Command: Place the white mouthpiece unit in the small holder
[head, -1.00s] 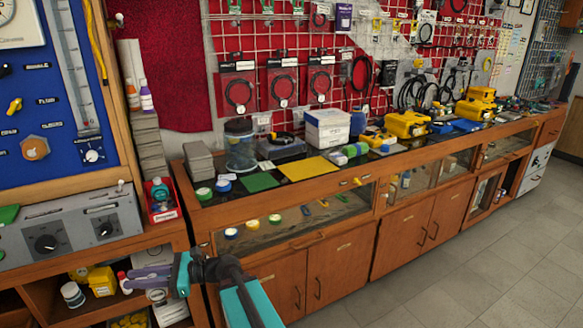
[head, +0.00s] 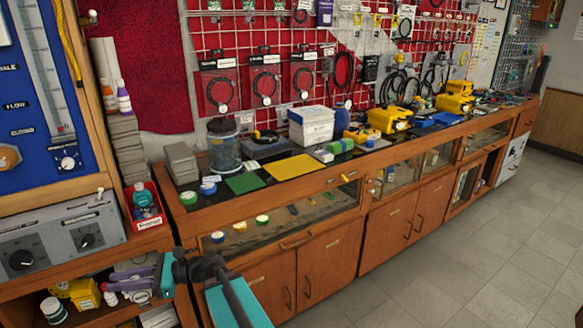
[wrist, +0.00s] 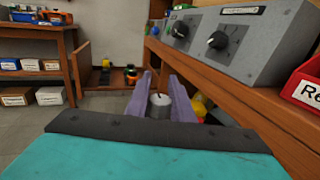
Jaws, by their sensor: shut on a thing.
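My gripper (head: 114,279) shows at the lower left of the head view, in front of the open shelves under the grey control box. In the wrist view its two purple fingers (wrist: 161,84) point forward, shut on a whitish-grey round piece (wrist: 159,106) with a small knob on top. This looks like the white mouthpiece unit. It sits upright between the fingers, and its lower part is hidden by my teal wrist. In the head view the fingers largely hide the piece. I cannot pick out the small holder in either view.
The grey control box (head: 60,235) sits above the shelves, with a red bin (head: 146,212) at its right. A long wooden counter (head: 330,180) holds a jar (head: 223,148), a yellow mat (head: 294,167) and yellow cases (head: 388,120). The floor (head: 480,240) at the right is clear.

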